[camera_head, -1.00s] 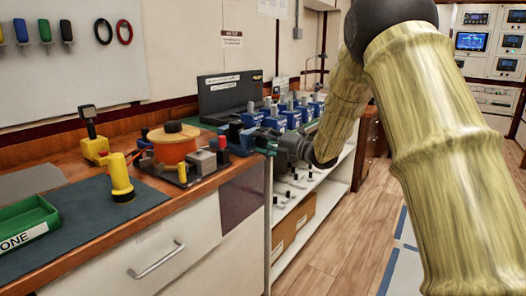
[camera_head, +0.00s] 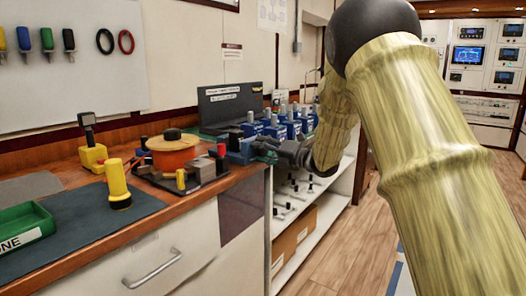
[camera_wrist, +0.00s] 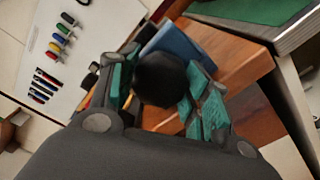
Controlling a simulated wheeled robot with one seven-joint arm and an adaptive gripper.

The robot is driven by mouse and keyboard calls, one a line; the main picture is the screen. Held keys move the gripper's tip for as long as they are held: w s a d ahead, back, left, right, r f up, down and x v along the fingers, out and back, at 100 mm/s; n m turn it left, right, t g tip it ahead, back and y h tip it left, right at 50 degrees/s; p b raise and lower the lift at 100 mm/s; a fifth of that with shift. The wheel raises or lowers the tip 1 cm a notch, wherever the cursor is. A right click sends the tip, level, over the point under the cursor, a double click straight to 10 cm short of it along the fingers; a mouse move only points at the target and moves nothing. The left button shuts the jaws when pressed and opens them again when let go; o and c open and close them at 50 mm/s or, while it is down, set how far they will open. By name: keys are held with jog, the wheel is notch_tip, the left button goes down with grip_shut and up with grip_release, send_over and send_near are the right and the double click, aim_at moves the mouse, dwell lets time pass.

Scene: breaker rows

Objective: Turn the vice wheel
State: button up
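The blue vice (camera_head: 241,151) sits at the right end of the wooden bench, partly hidden by my gripper in the head view. In the wrist view its blue body (camera_wrist: 178,42) lies behind a round black wheel or knob (camera_wrist: 160,80). My gripper (camera_head: 262,150) reaches in from the right at the vice. In the wrist view its teal-padded fingers (camera_wrist: 168,62) are spread, one on each side of the black wheel. I cannot tell whether the pads touch it. The wheel is hidden in the head view.
An orange spool (camera_head: 174,150) on a dark base stands left of the vice. Several blue units (camera_head: 292,124) stand in a row behind my gripper. A white shelf (camera_head: 325,205) is below my forearm.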

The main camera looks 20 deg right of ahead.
jog(key=shift+o, duration=1.4)
jog(key=v, duration=1.2)
